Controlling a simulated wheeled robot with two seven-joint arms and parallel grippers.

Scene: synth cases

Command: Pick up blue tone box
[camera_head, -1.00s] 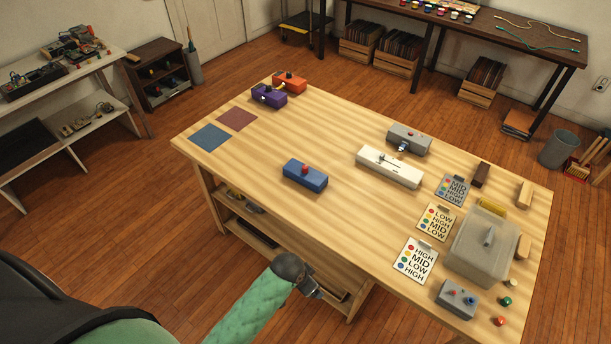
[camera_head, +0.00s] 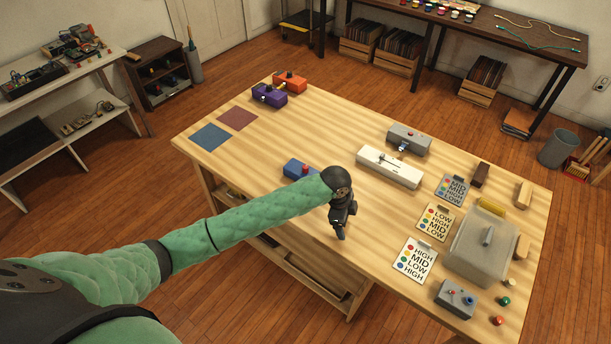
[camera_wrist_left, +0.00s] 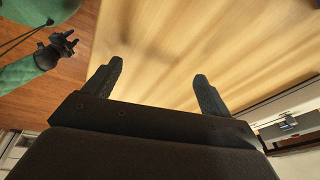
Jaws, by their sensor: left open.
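The blue box (camera_head: 296,168) with a red knob lies on the wooden table. My left forearm and wrist hide its right and front parts in the head view. My left gripper (camera_head: 340,228) is over the table, to the right of the box and nearer the front edge, apart from it. In the left wrist view its two fingers (camera_wrist_left: 153,78) are spread with only bare table between them; the blue box does not show there. My right gripper (camera_wrist_left: 62,46) shows small at the left of that view, too small to tell its jaws.
A white slider box (camera_head: 389,167) and a grey box (camera_head: 408,139) stand right of the gripper. Cards, including the white card (camera_head: 415,262), and a large grey case (camera_head: 480,250) fill the right end. Purple (camera_head: 269,95) and orange (camera_head: 290,82) boxes stand far left. The table's middle is clear.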

